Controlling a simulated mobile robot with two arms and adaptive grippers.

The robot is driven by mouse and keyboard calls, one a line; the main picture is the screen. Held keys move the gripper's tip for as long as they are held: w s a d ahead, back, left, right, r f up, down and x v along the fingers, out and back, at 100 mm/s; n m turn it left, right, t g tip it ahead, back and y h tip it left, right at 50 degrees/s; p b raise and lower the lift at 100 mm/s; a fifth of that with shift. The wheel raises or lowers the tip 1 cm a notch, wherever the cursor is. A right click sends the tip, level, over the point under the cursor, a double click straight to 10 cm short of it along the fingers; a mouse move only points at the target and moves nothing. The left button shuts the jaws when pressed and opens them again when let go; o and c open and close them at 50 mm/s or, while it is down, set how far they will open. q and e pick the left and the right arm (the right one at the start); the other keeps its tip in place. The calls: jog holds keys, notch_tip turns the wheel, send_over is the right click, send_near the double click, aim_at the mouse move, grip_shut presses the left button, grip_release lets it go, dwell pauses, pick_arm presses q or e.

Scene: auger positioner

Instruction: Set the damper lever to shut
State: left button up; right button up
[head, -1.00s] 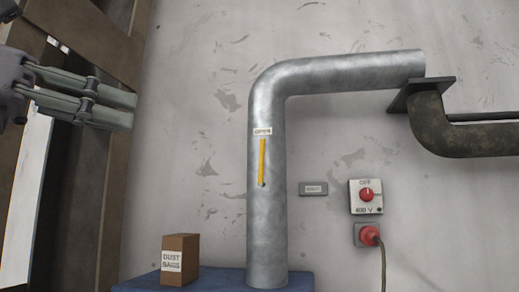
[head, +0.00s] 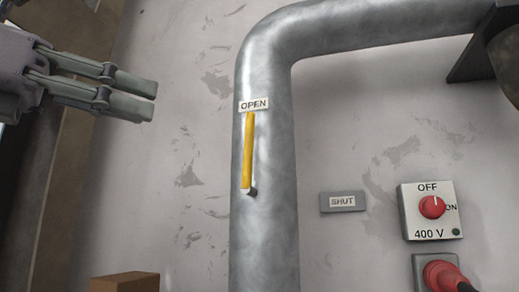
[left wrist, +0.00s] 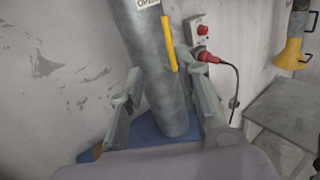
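The yellow damper lever (head: 248,150) stands upright on the grey metal pipe (head: 265,235), its top end at the OPEN label (head: 254,104) and its lower end at a dark pivot. The SHUT label (head: 342,202) is on the wall to the right of the pipe, about level with the pivot. My left gripper (head: 150,100) is left of the lever, apart from it. In the left wrist view its two fingers (left wrist: 165,100) are spread and empty, with the pipe and the lever (left wrist: 169,44) beyond them. My right gripper is not in view.
A switch box marked OFF, ON and 400 V (head: 431,210) is on the wall at right, above a red plug (head: 445,277). A brown box (head: 124,282) shows at the bottom left. The wall between gripper and pipe is clear.

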pick_arm(q)
jog(key=p, duration=0.3)
send_near(246, 128)
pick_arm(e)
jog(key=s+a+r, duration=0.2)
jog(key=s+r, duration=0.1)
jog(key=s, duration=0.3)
pick_arm(q)
jog(key=p+x, duration=0.3)
jog(key=x, duration=0.5)
jog(key=shift+r, duration=0.15)
jog(key=shift+w+d+p, duration=0.2)
jog(key=shift+d+p, duration=0.15)
jog(key=shift+w+d, duration=0.25)
jog(key=shift+w, duration=0.05)
jog(key=shift+s+a, duration=0.1)
jog(key=shift+s, duration=0.05)
jog(key=shift+c, duration=1.1)
grip_shut()
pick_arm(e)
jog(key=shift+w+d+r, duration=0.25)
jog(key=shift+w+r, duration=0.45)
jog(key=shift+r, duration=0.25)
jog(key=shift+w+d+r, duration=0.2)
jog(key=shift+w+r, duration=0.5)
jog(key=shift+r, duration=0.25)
